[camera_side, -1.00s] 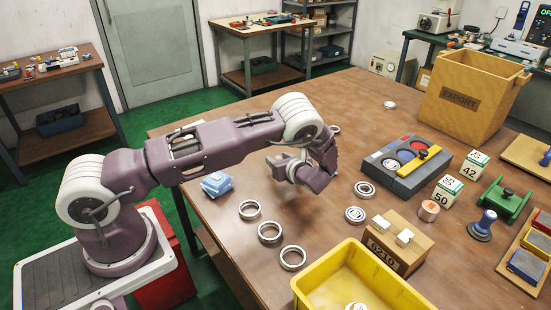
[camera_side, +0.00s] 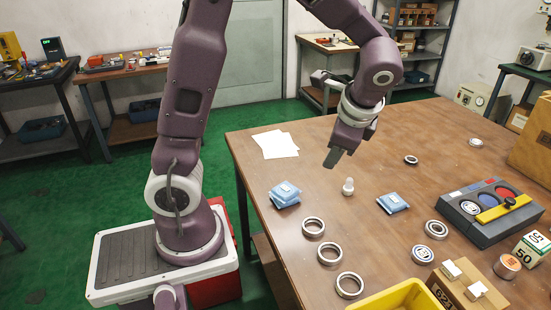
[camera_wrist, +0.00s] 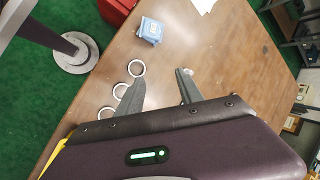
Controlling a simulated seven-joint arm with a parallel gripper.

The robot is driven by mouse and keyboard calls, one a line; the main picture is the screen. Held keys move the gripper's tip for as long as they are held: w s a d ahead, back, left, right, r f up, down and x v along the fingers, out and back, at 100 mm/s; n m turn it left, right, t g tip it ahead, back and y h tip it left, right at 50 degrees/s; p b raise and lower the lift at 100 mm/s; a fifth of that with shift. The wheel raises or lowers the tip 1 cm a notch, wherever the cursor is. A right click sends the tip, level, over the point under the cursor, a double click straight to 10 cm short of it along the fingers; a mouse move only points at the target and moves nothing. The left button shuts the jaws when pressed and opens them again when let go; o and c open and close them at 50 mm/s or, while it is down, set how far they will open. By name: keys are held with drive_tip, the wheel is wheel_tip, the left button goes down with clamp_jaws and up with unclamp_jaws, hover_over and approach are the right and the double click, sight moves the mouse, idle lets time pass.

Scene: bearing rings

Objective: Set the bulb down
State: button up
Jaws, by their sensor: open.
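The bulb (camera_side: 348,186) is small and white and stands upright on the brown table (camera_side: 300,172), left of a blue packet (camera_side: 392,203). My gripper (camera_side: 336,158) is above the table, just up and left of the bulb in the side view, apart from it. In the wrist view my gripper (camera_wrist: 162,84) shows two grey fingers spread wide with nothing between them. A small white bit at the tip of the right finger there looks like the bulb (camera_wrist: 188,71), mostly hidden by that finger.
Three metal rings (camera_side: 329,254) lie near the table's front left. A second blue packet (camera_side: 285,194) and white paper (camera_side: 275,144) lie at left. A grey tray with coloured wells (camera_side: 466,217), a yellow bin (camera_side: 400,296) and a cardboard box (camera_side: 465,288) stand at right.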

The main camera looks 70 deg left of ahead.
drive_tip(key=s+d+r+n+t+h, duration=0.2)
drive_tip(key=s+d+r+n, duration=0.1)
drive_tip(key=s, duration=0.5)
drive_tip(key=s+d+r+n+t+h, duration=0.2)
drive_tip(key=s+d+r+n+h, duration=0.1)
drive_tip(key=s, duration=0.6)
drive_tip(key=d+r+n, duration=0.1)
drive_tip(key=d+n, duration=0.1)
drive_tip(key=d, duration=0.1)
drive_tip(key=shift+s+r+t+h, duration=0.15)
drive_tip(key=shift+t+h, duration=0.15)
drive_tip(key=shift+t, duration=0.1)
